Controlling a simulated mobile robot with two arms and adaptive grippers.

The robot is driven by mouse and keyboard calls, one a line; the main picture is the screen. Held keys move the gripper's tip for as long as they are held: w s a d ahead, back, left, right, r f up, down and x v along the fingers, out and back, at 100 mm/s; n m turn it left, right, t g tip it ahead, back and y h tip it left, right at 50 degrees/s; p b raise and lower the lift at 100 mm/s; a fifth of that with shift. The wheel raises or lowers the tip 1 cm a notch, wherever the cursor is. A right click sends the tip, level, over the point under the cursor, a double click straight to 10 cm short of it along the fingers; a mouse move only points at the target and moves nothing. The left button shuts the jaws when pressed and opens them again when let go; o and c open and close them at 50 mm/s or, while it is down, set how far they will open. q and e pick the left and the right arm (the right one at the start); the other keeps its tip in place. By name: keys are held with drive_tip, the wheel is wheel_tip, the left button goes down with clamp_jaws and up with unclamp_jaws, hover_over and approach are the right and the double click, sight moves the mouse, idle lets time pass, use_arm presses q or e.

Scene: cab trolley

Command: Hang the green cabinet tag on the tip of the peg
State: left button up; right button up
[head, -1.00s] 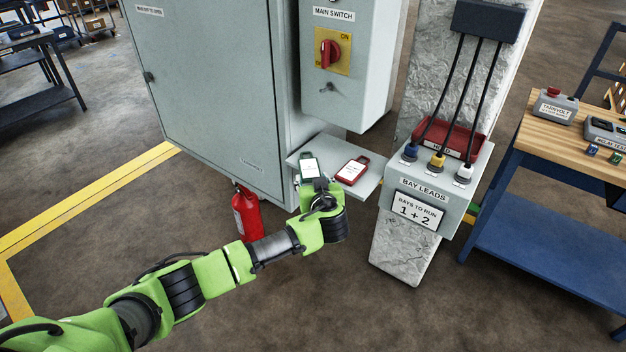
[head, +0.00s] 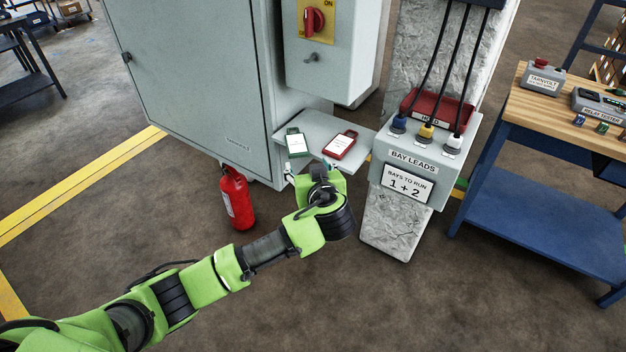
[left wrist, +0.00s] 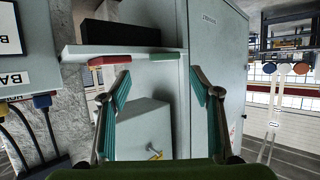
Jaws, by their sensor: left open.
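The green cabinet tag (head: 296,143) lies on a grey shelf (head: 312,128) beside the cabinet; its edge also shows in the left wrist view (left wrist: 165,57). A small metal peg (head: 311,58) sticks out of the switch box below the red knob, with nothing on it; it also shows in the left wrist view (left wrist: 154,148). My left gripper (head: 311,168) is just in front of the shelf, near the green tag but apart from it. In the left wrist view its teal-padded fingers (left wrist: 158,90) stand wide open and empty. My right gripper is not in view.
A red tag (head: 340,145) lies on the shelf right of the green one. The bay leads box (head: 411,178) with its cables stands close on the right. The tall cabinet (head: 195,80) is on the left, and a red extinguisher (head: 237,199) stands on the floor below.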

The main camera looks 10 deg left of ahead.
use_arm(q)
drive_tip(key=v, duration=0.6)
drive_tip(key=shift+b, duration=0.4)
drive_tip(key=shift+a+r, duration=0.1)
